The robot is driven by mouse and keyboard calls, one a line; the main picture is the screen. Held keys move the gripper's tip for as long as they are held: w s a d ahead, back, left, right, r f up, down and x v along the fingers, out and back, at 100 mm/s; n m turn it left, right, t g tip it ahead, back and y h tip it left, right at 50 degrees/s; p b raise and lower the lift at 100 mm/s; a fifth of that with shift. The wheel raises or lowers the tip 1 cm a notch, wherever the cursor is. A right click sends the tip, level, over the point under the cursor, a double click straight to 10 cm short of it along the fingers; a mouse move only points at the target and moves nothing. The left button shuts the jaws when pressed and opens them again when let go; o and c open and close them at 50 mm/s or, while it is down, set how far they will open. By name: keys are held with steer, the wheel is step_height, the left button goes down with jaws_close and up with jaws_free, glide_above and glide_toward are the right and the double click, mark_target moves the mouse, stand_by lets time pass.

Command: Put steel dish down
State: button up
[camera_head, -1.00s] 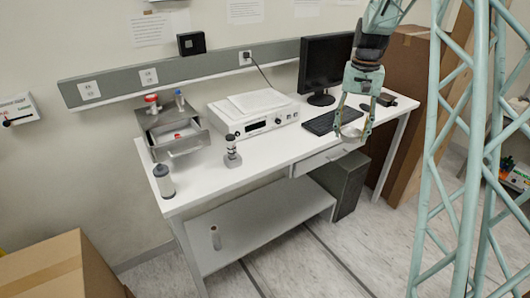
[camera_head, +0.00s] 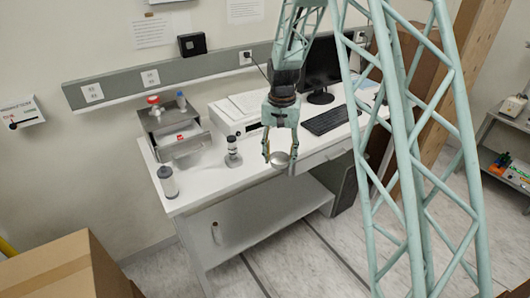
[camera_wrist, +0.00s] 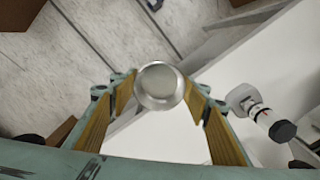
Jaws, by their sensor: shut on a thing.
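The steel dish (camera_head: 280,160) is a small round shiny dish. My gripper (camera_head: 280,158) is shut on it and holds it at the front edge of the white table (camera_head: 255,178), seemingly above the surface; the exact height is hard to tell. In the wrist view the dish (camera_wrist: 160,86) sits between the two yellow-padded fingers, with the floor and the table's edge behind it.
A steel drawer box (camera_head: 175,135), a bottle (camera_head: 167,182), a white instrument (camera_head: 235,112), a keyboard (camera_head: 326,120) and a monitor (camera_head: 321,65) are also there.

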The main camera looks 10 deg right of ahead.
steer(key=shift+s+a+f+p, duration=0.1)
steer(key=shift+s+a+f, duration=0.1)
steer(key=shift+a, duration=0.45)
steer(key=shift+s+a+f+p, duration=0.1)
steer(key=shift+a+f, duration=0.1)
steer(key=shift+a, duration=0.5)
steer(key=shift+s+a+f+p, duration=0.1)
steer(key=shift+a+f, duration=0.1)
steer(key=shift+a, duration=0.45)
steer(key=w, duration=0.5)
steer(key=w+d+f, duration=0.1)
steer(key=w, duration=0.4)
steer(key=w+p, duration=0.1)
steer(key=w, duration=0.4)
steer(key=shift+w+d+f, duration=0.2)
steer(key=shift+d, duration=0.2)
steer(key=shift+w, duration=0.2)
steer(key=shift+w+f, duration=0.1)
steer(key=shift+f, duration=1.65)
steer(key=shift+f, duration=0.2)
steer(key=o, duration=0.8)
steer(key=shift+o, duration=0.2)
